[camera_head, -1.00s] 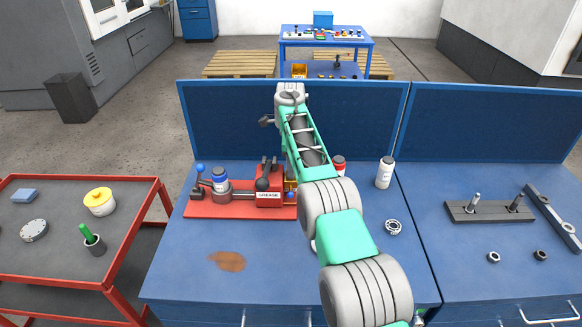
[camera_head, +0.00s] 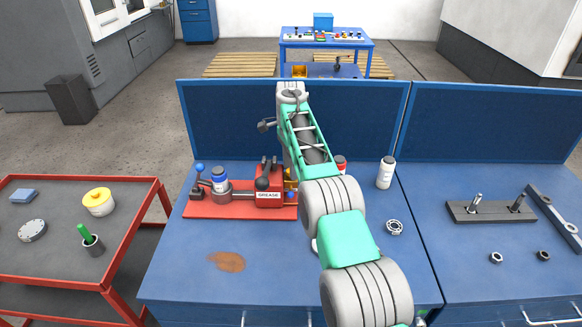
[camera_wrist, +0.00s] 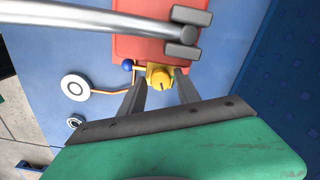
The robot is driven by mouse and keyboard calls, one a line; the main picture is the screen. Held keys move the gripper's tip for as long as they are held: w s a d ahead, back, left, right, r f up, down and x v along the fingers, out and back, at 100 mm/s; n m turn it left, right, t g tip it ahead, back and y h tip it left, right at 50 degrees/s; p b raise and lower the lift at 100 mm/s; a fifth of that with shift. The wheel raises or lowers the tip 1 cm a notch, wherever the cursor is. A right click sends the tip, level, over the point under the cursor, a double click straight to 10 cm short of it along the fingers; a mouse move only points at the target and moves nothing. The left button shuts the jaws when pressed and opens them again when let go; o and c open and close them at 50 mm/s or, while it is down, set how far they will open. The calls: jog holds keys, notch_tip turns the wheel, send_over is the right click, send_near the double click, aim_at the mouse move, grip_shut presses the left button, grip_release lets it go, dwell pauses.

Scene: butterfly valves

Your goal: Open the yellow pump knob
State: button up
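The yellow pump knob (camera_wrist: 158,78) is at the edge of the red pump base (camera_wrist: 143,48) in the wrist view. In the head view only a sliver of yellow (camera_head: 291,174) shows beside the red grease pump (camera_head: 269,187), the rest being behind my arm. My gripper (camera_wrist: 160,82) is open, its two dark fingers pointing at the knob, one on each side of it. In the head view the fingers are hidden behind my arm.
A blue-topped jar (camera_head: 220,180) and a blue-balled lever (camera_head: 199,168) stand on the pump's left side. In the wrist view a grey bar crosses above the knob, and a copper pipe (camera_wrist: 102,92) runs to a white disc (camera_wrist: 75,87). A white bottle (camera_head: 386,172) stands right of my arm.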

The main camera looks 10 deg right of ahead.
jog(key=shift+o, duration=0.4)
jog(key=m+p, duration=0.1)
jog(key=m, duration=0.2)
jog(key=shift+r, duration=0.2)
jog(key=shift+m, duration=0.7)
notch_tip(320, 180, up, 7)
jog(key=p, duration=0.5)
jog(key=shift+r+p, duration=0.2)
jog(key=shift+p, duration=0.1)
jog(key=shift+r, duration=0.35)
jog(key=s+d+r+n+t+b, duration=0.1)
jog(key=s+r+n+b, duration=0.2)
jog(key=s+n+b, duration=0.3)
jog(key=s+f+n+t+b, duration=0.1)
jog(key=s+f+n+b, duration=0.2)
jog(key=s, duration=1)
jog(key=s+f+n+t+b, duration=0.1)
jog(key=s+f+n+b, duration=0.2)
jog(key=s+f+n, duration=0.5)
jog(key=s+n, duration=0.1)
jog(key=s, duration=0.5)
jog(key=shift+d+n+b, duration=0.15)
jog(key=shift+n+b, duration=0.15)
jog(key=shift+b, duration=0.05)
